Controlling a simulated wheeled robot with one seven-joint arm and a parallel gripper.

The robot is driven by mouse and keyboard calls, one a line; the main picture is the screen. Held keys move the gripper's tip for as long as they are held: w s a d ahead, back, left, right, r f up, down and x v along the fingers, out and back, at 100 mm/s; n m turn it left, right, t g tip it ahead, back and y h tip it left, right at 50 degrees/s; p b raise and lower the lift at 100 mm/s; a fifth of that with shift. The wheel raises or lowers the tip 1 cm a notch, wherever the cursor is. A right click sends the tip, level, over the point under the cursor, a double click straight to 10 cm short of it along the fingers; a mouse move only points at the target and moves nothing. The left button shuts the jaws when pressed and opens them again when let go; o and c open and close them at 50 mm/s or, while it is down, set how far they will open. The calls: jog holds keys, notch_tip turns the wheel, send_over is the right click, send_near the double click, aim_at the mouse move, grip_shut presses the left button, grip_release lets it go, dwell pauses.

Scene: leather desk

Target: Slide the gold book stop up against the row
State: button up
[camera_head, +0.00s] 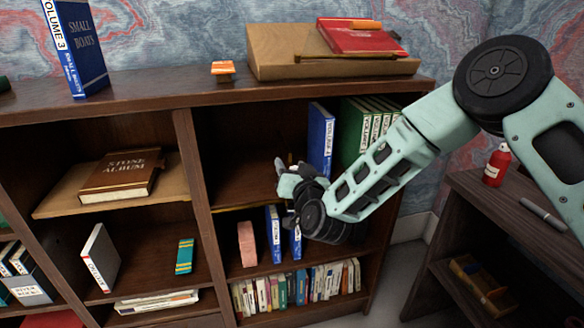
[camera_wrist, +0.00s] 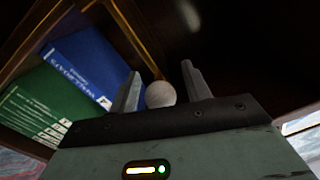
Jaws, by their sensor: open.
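The row stands in the upper right compartment: a blue volume (camera_head: 320,140) at its left end, then several green volumes (camera_head: 355,130). The wrist view shows the blue volume (camera_wrist: 80,62) and the green ones (camera_wrist: 45,105) at the left, tilted. My gripper (camera_head: 285,168) is open, in front of this compartment and left of the blue volume. In the wrist view a pale round thing (camera_wrist: 160,94) shows between the fingers of my gripper (camera_wrist: 160,75); I cannot tell whether they touch it. I cannot make out a gold book stop with certainty; my gripper may hide it.
The shelf below holds a pink block (camera_head: 246,243) and blue books (camera_head: 273,234). A brown upright (camera_head: 192,165) bounds the compartment at left. An orange item (camera_head: 222,70) and a wooden box (camera_head: 285,65) sit on top. A dark desk (camera_head: 470,205) stands at right.

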grip_shut()
jog(key=w+d+b, duration=0.1)
jog(key=d, duration=0.4)
jog(key=w+d, duration=0.2)
jog(key=d, duration=0.4)
jog(key=w+d+b, duration=0.1)
jog(key=d, duration=0.4)
jog(key=shift+w+d+b, duration=0.2)
jog(key=shift+w+b, duration=0.15)
grip_release()
jog(key=shift+s, duration=0.1)
jog(key=v, duration=1.7)
jog(key=shift+s+d, duration=0.1)
